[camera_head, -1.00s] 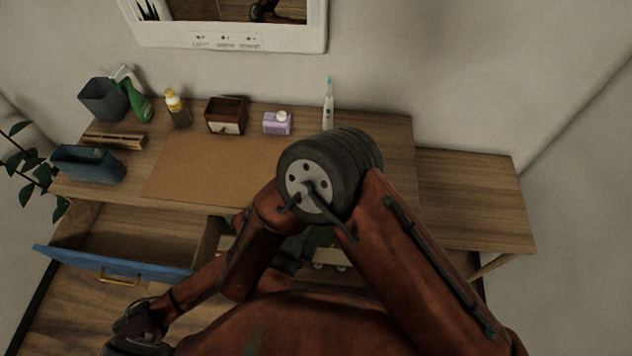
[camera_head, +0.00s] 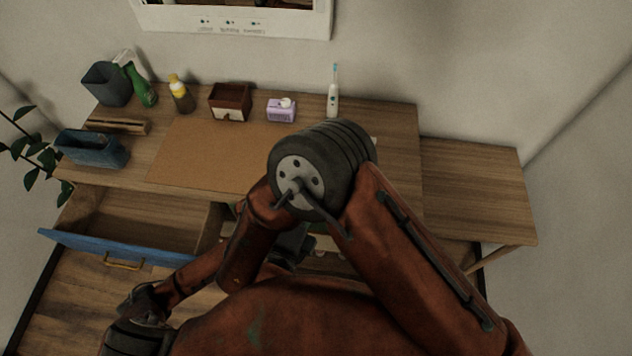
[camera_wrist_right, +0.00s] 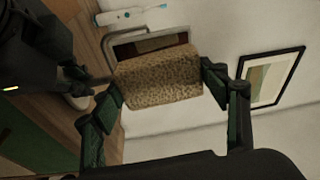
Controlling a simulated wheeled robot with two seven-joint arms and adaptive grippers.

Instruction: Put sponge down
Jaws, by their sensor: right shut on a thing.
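In the right wrist view, a brown speckled sponge (camera_wrist_right: 160,76) sits between the fingers of my right gripper (camera_wrist_right: 163,88), which is shut on it. The head view does not show the sponge; my own large arm joint and arm links cover that area. A dark part at the upper left of the wrist view looks like my left gripper (camera_wrist_right: 72,82), but its fingers are too dark to read. In the head view, a brown mat (camera_head: 205,155) lies on the wooden desk (camera_head: 398,150).
An electric toothbrush (camera_head: 333,98), a purple box (camera_head: 281,110), a brown box (camera_head: 230,102), a yellow-capped bottle (camera_head: 181,95), a green bottle (camera_head: 143,90) and grey bins (camera_head: 105,84) line the desk's back and left. A blue-fronted drawer (camera_head: 150,258) stands open. The side table (camera_head: 475,190) is bare.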

